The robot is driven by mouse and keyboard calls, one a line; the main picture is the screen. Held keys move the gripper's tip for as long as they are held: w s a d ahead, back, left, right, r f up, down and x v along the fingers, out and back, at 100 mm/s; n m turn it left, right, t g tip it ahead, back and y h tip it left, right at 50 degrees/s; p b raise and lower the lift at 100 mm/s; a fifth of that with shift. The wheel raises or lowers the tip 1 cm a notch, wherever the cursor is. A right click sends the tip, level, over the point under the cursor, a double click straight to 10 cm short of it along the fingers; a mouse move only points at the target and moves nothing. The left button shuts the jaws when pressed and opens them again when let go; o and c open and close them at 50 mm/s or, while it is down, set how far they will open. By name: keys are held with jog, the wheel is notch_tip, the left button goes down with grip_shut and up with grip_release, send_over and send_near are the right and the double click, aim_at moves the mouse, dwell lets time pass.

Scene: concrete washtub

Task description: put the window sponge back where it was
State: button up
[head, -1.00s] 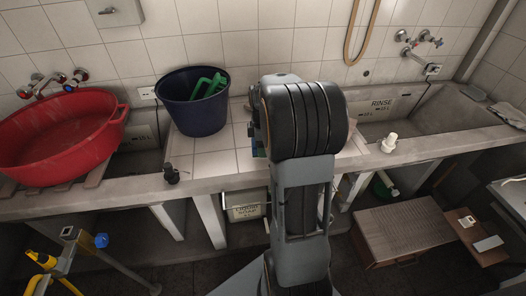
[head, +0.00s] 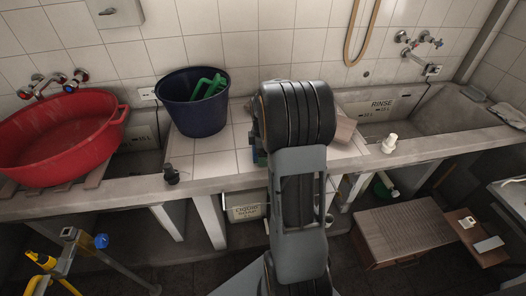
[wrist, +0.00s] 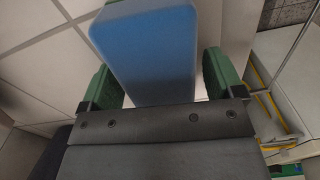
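The window sponge looks like the blue block (wrist: 145,55) in the wrist view, with rounded corners and a paler rim. It lies between the two green fingers of my gripper (wrist: 162,80). Its left edge meets the left finger in the picture, while a thin pale gap shows at the right finger. I cannot tell whether the fingers press on it. Its lower end is hidden behind my gripper's dark body. In the head view my arm hides nearly all of the gripper and sponge over the tiled counter (head: 215,165).
A dark blue bucket (head: 190,118) holding something green stands left of my arm. A red tub (head: 60,145) is farther left. A brownish block (head: 345,130) is right of my arm. A white fitting (head: 389,144) stands before the rinse basin (head: 440,112). A small black object (head: 171,174) sits at the counter's front edge.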

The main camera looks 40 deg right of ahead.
jog(key=shift+f, duration=0.1)
dwell(0.3)
jog(key=shift+f+b, duration=0.1)
jog(key=shift+b, duration=0.2)
notch_tip(320, 180, up, 13)
jog(key=p, duration=0.2)
jog(key=s+a+f+m+t, duration=0.1)
jog(key=s+a+m, duration=0.5)
jog(key=a, duration=0.3)
jog(key=s+a+f+m+t, duration=0.1)
jog(key=s+a+m, duration=0.4)
jog(key=a, duration=0.5)
jog(key=shift+s+a+m+t, duration=0.25)
jog(key=shift+s+m+t, duration=0.15)
jog(key=shift+s+t, duration=0.35)
jog(key=shift+s, duration=0.1)
notch_tip(320, 180, up, 11)
jog(key=p, duration=1)
jog(key=shift+a, duration=0.15)
